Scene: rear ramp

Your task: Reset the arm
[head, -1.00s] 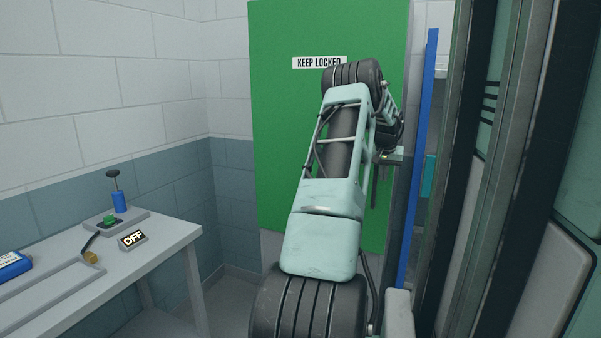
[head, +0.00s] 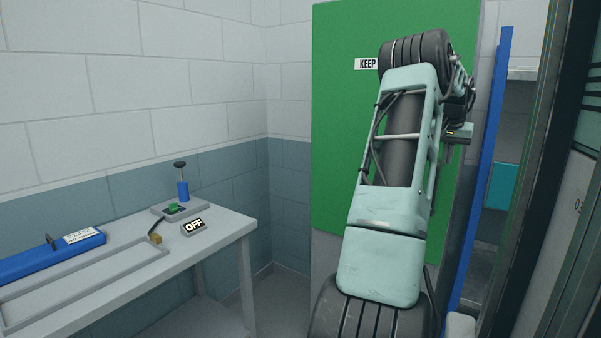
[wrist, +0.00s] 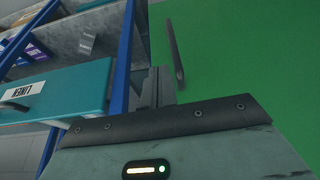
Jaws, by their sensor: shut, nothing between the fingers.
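My arm stands raised and bent in the middle right of the head view, in front of the green door (head: 345,150). My gripper (wrist: 160,88) shows at the middle of the wrist view with its dark fingers together and nothing between them. In the head view the gripper end is mostly hidden behind the arm. The green door fills the right of the wrist view, and a dark bar (wrist: 175,52), perhaps its handle, shows just beyond the fingers. I cannot tell whether they touch.
A blue shelf post (head: 490,160) and a teal LINEN bin (wrist: 60,95) stand near my arm. Floor left of the door is clear.

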